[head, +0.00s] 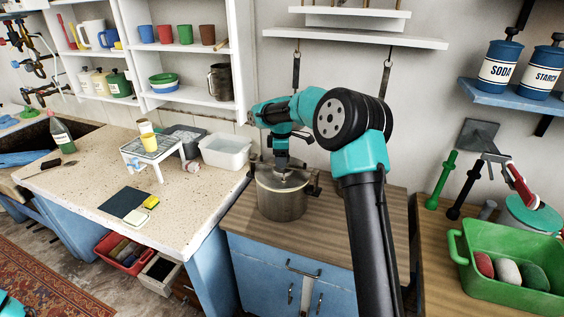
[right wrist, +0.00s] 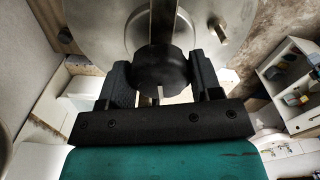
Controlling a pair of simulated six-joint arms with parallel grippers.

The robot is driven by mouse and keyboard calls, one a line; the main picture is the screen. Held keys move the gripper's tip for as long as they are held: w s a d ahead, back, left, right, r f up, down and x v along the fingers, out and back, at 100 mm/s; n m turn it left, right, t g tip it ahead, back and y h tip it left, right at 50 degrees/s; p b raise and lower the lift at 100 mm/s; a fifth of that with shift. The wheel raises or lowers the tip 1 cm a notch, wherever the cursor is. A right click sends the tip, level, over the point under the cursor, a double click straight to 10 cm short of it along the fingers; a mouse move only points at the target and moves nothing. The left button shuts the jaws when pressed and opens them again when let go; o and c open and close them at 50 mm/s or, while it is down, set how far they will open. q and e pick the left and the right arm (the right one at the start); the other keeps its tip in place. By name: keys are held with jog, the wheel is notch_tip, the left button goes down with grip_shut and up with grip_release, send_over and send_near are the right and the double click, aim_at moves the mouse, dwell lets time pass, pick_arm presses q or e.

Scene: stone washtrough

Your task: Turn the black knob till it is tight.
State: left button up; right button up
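The steel pot (head: 282,200) stands on the wooden counter, with a metal lid and a bar across its top. My right gripper (head: 281,160) is above the pot, pointing down. In the right wrist view its two fingers (right wrist: 163,82) stand on either side of the knob and appear to press on it. In the head view the knob is hidden by the gripper and too small to make out. My left gripper is out of view.
Dark side handles stick out from the pot. A white tub (head: 226,151) and a small white stand (head: 152,152) are on the speckled counter to the left.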

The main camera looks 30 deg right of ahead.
jog(key=shift+c, duration=0.8)
jog(key=m, duration=0.4)
jog(key=o, duration=0.7)
jog(key=shift+o, duration=0.2)
